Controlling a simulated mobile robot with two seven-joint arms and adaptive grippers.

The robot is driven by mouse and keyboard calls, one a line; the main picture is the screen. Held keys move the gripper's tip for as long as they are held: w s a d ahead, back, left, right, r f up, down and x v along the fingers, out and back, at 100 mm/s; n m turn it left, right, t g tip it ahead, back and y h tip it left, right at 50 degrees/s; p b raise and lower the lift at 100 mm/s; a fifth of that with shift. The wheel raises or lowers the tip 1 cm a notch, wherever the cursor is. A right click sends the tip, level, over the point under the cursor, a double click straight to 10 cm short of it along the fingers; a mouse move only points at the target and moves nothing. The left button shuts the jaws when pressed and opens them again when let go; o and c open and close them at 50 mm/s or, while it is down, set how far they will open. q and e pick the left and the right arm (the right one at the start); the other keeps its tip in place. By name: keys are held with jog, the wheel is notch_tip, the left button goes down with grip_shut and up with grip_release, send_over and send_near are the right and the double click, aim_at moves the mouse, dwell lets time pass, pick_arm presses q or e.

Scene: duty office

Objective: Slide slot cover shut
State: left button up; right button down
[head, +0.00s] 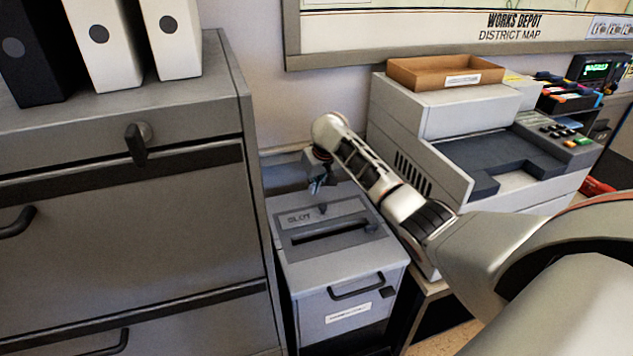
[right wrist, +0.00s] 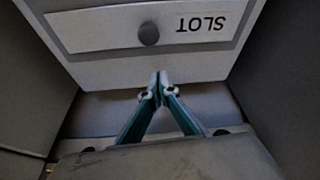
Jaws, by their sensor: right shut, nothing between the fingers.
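The slot cover (head: 300,217) is a grey plate marked SLOT on top of a grey box (head: 345,265). A small dark round knob (head: 322,208) stands on it. The dark slot (head: 330,235) shows uncovered in front of the plate. In the right wrist view the cover (right wrist: 100,30) appears with its lettering upside down, and its knob (right wrist: 149,33) shows clearly. My right gripper (head: 318,187) is above the back edge of the box, behind the knob and apart from it. Its fingertips (right wrist: 158,87) are together and empty. My left gripper is out of view.
A grey filing cabinet (head: 130,230) with binders (head: 105,40) on top stands close on the left. A large office machine (head: 430,125) with an open cardboard tray (head: 445,74) stands on the right. The wall is close behind the box.

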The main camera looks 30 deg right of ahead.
aim_at(323, 210)
jog(key=shift+f, duration=0.5)
jog(key=shift+s, duration=0.3)
jog(key=shift+s+p, duration=0.3)
jog(key=shift+s, duration=0.5)
jog(key=shift+s+a+f, duration=0.1)
jog(key=shift+s+f, duration=0.1)
jog(key=shift+s, duration=0.3)
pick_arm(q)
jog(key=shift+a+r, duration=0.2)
pick_arm(e)
jog(key=shift+s, duration=0.25)
